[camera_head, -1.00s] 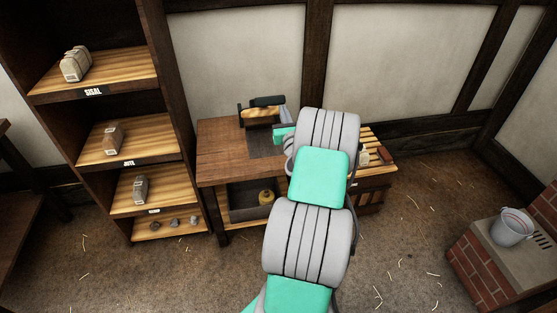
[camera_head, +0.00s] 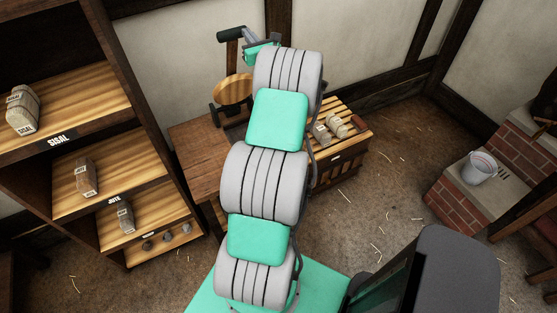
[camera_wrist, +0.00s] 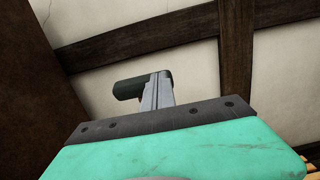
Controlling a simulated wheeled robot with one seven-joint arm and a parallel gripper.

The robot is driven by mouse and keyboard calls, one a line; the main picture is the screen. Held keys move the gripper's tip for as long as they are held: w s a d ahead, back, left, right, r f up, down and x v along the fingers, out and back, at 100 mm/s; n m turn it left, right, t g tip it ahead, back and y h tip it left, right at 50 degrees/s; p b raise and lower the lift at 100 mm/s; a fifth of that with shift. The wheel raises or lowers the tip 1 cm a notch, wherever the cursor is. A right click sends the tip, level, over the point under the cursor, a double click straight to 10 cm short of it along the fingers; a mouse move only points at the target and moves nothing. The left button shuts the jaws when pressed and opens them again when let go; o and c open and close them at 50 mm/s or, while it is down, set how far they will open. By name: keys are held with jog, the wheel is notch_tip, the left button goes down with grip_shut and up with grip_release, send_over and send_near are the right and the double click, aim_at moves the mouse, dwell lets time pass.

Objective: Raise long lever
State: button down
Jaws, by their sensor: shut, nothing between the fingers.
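The long lever's dark grip (camera_head: 231,34) stands high above the round-fronted wooden device (camera_head: 234,91) on the bench. My gripper (camera_head: 247,43) is at the grip's right end, fingers shut and empty. In the wrist view the dark grip (camera_wrist: 129,88) lies just left of my grey fingers (camera_wrist: 160,78), partly behind them. Whether they touch it I cannot tell. My arm hides part of the bench.
The wooden bench (camera_head: 196,148) stands against the wall. A slatted crate (camera_head: 350,148) with pale bundles is to its right. Shelves (camera_head: 100,185) with labelled bundles stand at left.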

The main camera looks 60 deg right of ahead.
jog(key=r, duration=0.4)
jog(key=shift+w+d, duration=0.2)
jog(key=shift+d, duration=0.1)
notch_tip(320, 180, down, 5)
jog(key=s+a, duration=0.2)
jog(key=a, duration=0.1)
jog(key=s+a+r+b, duration=0.1)
jog(key=s+a+r, duration=0.2)
jog(key=s+r, duration=0.3)
jog(key=shift+s+r+b, duration=0.15)
jog(key=shift+r+b, duration=0.25)
jog(key=shift+r, duration=0.45)
